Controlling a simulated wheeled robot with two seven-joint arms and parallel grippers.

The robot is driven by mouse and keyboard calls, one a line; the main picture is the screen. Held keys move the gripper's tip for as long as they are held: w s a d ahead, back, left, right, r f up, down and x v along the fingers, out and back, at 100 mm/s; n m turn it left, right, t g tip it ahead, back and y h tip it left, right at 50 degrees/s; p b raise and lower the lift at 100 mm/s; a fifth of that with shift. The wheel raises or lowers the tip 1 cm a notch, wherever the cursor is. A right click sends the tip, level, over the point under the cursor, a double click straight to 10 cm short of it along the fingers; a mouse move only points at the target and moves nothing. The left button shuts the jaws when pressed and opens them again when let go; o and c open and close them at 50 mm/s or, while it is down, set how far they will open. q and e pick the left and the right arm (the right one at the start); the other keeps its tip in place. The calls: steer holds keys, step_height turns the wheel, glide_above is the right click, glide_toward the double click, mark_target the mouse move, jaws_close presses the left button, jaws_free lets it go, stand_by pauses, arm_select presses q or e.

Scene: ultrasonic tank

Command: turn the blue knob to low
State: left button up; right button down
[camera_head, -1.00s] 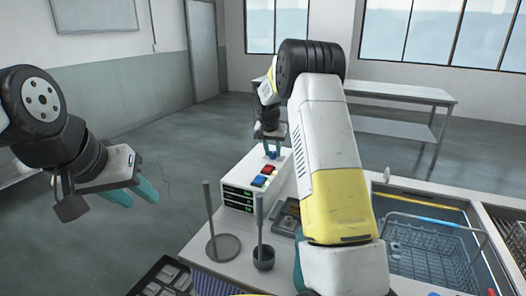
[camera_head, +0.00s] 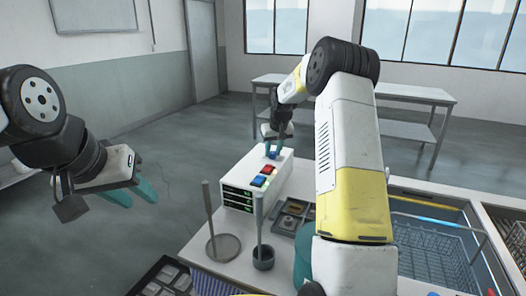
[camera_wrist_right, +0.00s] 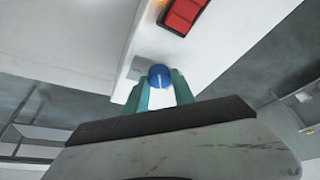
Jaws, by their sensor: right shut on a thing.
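The blue knob (camera_wrist_right: 159,76) is round with a white pointer line and sits on the white control box (camera_head: 262,184). In the right wrist view my right gripper (camera_wrist_right: 158,88) has its two teal fingers closed around the knob's sides. In the head view the right gripper (camera_head: 272,148) is at the far end of the box's top, over the knob, which is mostly hidden there. No label by the knob can be read. My left gripper (camera_head: 138,192) hangs over the floor at the left, empty, with its teal fingers apart.
A red switch (camera_head: 267,170) and a blue switch (camera_head: 258,181) are on the box's top. A tank with a wire basket (camera_head: 434,250) is at the right.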

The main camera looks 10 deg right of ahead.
steer(key=n+y, duration=0.1)
steer(key=n, duration=0.1)
steer(key=n+g+y, duration=0.1)
steer(key=n, duration=0.2)
steer(key=shift+d, duration=0.15)
steer(key=shift+n, duration=0.3)
stand_by(0.3)
steer(key=c, duration=1.1)
jaws_free()
steer(key=shift+o, duration=0.2)
steer(key=v, duration=0.7)
steer(key=shift+r, duration=0.35)
steer(key=shift+s+d+r, duration=0.1)
steer(key=shift+s, duration=0.1)
